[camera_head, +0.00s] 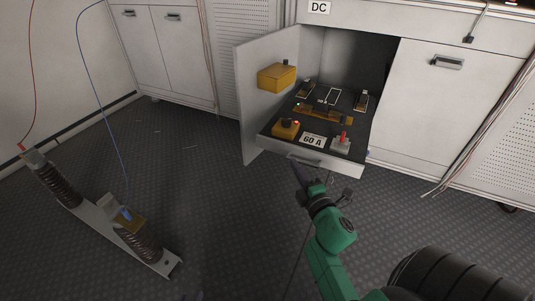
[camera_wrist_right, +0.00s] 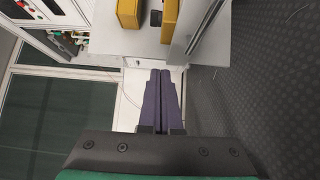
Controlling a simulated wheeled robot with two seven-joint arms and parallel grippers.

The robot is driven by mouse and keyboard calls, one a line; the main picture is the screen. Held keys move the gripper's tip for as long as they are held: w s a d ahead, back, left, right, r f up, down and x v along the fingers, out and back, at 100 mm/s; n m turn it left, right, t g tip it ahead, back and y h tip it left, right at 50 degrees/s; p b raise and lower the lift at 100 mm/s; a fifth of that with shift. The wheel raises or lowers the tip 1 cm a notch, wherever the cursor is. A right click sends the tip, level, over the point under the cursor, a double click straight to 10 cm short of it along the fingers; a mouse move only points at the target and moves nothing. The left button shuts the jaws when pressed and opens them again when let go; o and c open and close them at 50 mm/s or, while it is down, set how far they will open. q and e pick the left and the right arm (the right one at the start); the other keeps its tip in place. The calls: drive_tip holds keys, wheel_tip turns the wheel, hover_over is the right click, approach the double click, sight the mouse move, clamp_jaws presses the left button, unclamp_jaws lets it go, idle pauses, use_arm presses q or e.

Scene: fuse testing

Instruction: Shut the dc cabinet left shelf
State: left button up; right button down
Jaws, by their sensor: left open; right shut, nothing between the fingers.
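The DC cabinet, marked by a DC label (camera_head: 319,7), stands open at the top centre of the head view. Its left door (camera_head: 257,103) is swung out, with a yellow box (camera_head: 276,77) on its inner face. The shelf (camera_head: 327,163) is pulled out, with its front edge and handle facing me. My right gripper (camera_head: 298,174) is just in front of and below the left part of that front edge. I cannot tell whether it touches the shelf. In the right wrist view its dark purple fingers (camera_wrist_right: 160,88) are shut with nothing between them. My left gripper is in neither view.
The shelf carries a 60 A label (camera_head: 313,140), a yellow block (camera_head: 285,129) and a red-handled switch (camera_head: 342,142). The closed right cabinet door (camera_head: 443,90) is beside it. A long stand with black coils (camera_head: 110,232) lies on the floor at left. The floor between is clear.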

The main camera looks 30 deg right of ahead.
drive_tip(key=b, duration=0.1)
approach(284, 132)
drive_tip(key=w+a, duration=0.3)
drive_tip(key=w+d, duration=0.1)
drive_tip(key=w+d+b, duration=0.1)
drive_tip(key=shift+d, duration=0.4)
drive_tip(key=shift+w+d, duration=0.35)
drive_tip(key=shift+d, duration=0.2)
use_arm(q)
drive_tip(key=w, duration=0.1)
drive_tip(key=w+t, duration=0.1)
drive_tip(key=w, duration=0.1)
drive_tip(key=shift+r+t, duration=0.3)
drive_tip(key=shift+r, duration=0.1)
use_arm(e)
drive_tip(key=shift+d, duration=0.1)
